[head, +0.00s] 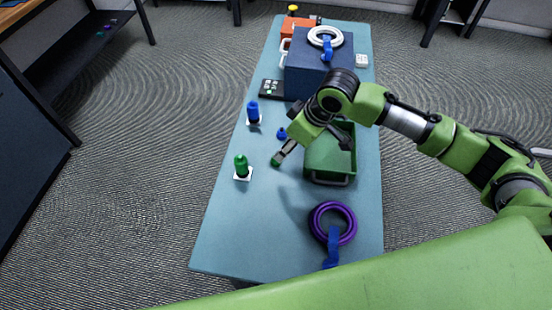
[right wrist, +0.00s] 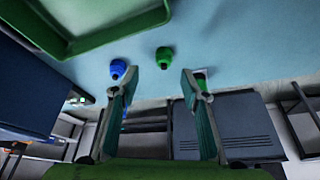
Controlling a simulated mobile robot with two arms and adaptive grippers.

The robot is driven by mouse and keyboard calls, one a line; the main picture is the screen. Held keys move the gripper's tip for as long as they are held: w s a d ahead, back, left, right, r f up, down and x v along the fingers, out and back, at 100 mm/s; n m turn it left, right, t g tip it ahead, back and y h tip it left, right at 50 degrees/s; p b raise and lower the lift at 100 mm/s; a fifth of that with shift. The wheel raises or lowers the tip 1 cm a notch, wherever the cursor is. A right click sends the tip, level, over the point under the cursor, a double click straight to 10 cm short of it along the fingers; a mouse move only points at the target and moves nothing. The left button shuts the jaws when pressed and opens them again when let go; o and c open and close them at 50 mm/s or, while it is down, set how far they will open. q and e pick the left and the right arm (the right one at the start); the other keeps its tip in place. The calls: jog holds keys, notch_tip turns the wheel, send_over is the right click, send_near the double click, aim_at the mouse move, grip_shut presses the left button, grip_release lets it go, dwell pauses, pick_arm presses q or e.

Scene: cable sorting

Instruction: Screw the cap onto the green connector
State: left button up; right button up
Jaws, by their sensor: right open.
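The green connector (head: 241,165) stands upright on a small white base on the blue table. The green cap (head: 275,162) lies on the table to its right, at my right gripper's fingertips. In the right wrist view the green cap (right wrist: 164,57) shows just beyond the gap between the fingers. My right gripper (right wrist: 158,71) is open with nothing between its fingers; it points down at the cap in the head view (head: 281,156). A green part (right wrist: 201,76), probably the connector, is partly hidden behind one finger. My left gripper is not in view.
A blue cap (head: 281,133) and a blue connector (head: 253,112) are close by. A green tray (head: 324,160) stands right of the gripper. A purple cable coil (head: 314,225) lies nearer; a dark blue box (head: 304,82) stands farther back. The table's left front is clear.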

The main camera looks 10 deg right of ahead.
jog(key=shift+x, duration=0.95)
jog(key=shift+a+x, duration=0.2)
jog(key=shift+x, duration=1.1)
jog(key=shift+a+x, duration=0.25)
jog(key=shift+x, duration=1.05)
jog(key=shift+r, duration=0.15)
jog(key=c, duration=0.8)
